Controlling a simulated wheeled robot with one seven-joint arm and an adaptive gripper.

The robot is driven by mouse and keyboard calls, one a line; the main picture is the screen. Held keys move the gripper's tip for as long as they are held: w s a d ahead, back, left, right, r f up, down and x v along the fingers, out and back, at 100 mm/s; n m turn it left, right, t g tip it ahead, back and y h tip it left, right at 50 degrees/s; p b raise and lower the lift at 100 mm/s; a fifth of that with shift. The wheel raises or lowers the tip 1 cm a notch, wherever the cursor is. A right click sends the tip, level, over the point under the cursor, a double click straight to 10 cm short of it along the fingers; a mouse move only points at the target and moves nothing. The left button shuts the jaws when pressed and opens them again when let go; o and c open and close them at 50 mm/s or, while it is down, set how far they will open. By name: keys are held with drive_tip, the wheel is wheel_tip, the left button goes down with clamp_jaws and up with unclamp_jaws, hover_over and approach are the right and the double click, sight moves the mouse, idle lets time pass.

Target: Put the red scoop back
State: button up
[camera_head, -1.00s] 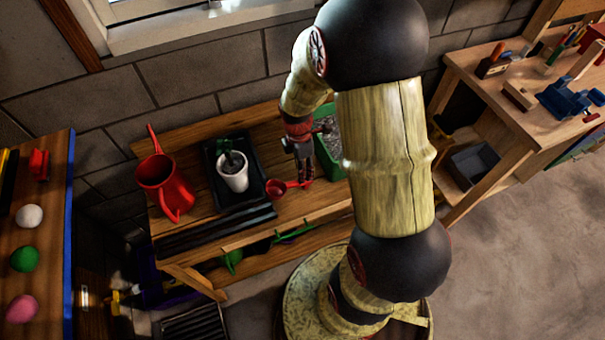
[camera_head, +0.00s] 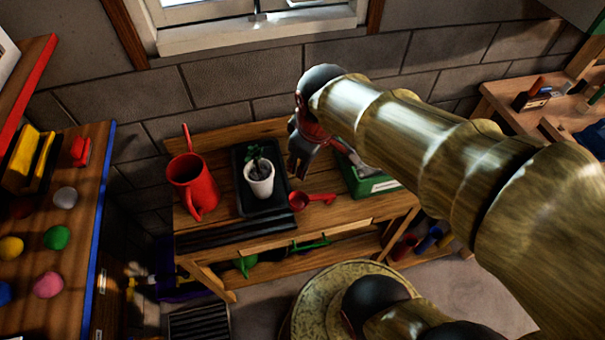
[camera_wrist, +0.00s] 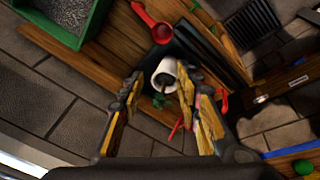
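The red scoop (camera_head: 300,201) lies on the wooden bench, right of the black tray (camera_head: 242,206), with its handle pointing right. It also shows in the wrist view (camera_wrist: 161,32), beyond my fingertips and apart from them. My gripper (camera_head: 298,174) hangs above the back of the bench, between the potted plant and the green bin. In the wrist view my gripper (camera_wrist: 160,74) has its two fingers spread with nothing held. The white pot (camera_wrist: 165,73) shows in the gap between them, farther off.
A white pot with a plant (camera_head: 260,183) stands in the black tray. A red watering can (camera_head: 192,186) stands at the left. A green bin (camera_head: 375,187) of grey material stands to the right. A shelf with coloured balls (camera_head: 57,237) is at far left.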

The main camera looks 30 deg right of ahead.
drive_tip(key=s+a+r+m+t, duration=0.2)
drive_tip(key=s+a+r+m, duration=0.2)
drive_tip(key=s+r+m, duration=0.1)
drive_tip(key=shift+s+a+r+y, duration=0.2)
drive_tip(key=shift+s+a+y, duration=0.15)
drive_tip(key=shift+s, duration=0.45)
wheel_tip(320, 180, down, 3)
drive_tip(key=b, duration=0.2)
drive_tip(key=shift+r+b, duration=0.2)
drive_tip(key=shift+b, duration=0.1)
drive_tip(key=shift+c, duration=0.5)
